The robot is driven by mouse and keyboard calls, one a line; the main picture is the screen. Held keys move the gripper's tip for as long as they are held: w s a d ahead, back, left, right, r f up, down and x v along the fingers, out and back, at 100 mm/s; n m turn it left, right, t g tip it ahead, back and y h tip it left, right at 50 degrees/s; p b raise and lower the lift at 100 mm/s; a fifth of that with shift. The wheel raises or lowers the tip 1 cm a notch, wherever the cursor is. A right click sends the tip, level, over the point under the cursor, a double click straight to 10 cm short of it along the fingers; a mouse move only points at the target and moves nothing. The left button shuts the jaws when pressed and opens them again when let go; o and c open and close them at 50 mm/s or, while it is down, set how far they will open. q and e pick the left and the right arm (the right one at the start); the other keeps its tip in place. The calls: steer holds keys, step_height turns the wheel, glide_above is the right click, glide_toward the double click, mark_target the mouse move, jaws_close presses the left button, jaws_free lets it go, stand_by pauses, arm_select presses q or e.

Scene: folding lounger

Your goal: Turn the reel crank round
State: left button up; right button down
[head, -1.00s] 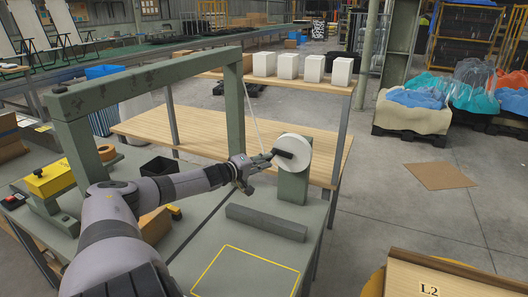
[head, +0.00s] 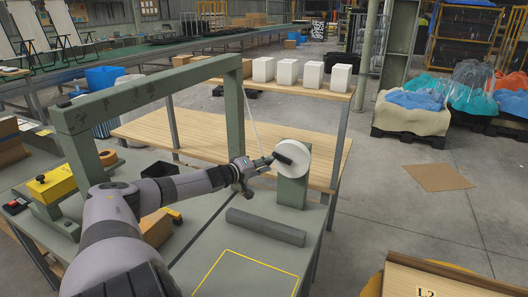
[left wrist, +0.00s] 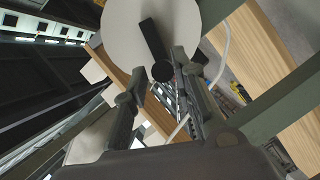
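The reel is a white disc (head: 298,151) on a green post at the bench's far right corner. Its dark crank arm (head: 284,159) crosses the disc's face and shows in the left wrist view (left wrist: 152,40), ending in a round dark handle (left wrist: 162,71). My left gripper (head: 260,166) is at the crank's handle end, left of the disc. In the left wrist view its two fingers (left wrist: 160,66) stand apart, with the handle end between their tips, nearer the right finger. A gap shows at the left finger. My right gripper is not in view.
A green frame (head: 150,92) arches over the bench, with a pale cord beside its right post. A grey bar (head: 265,226) lies in front of the reel, behind a yellow outlined area (head: 246,275). White blocks (head: 287,72) stand on the shelf behind.

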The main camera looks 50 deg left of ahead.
arm_select(q)
steer(key=shift+o, duration=1.4)
steer(key=shift+f, duration=0.1)
step_height(320, 180, up, 10)
steer(key=shift+c, duration=0.5)
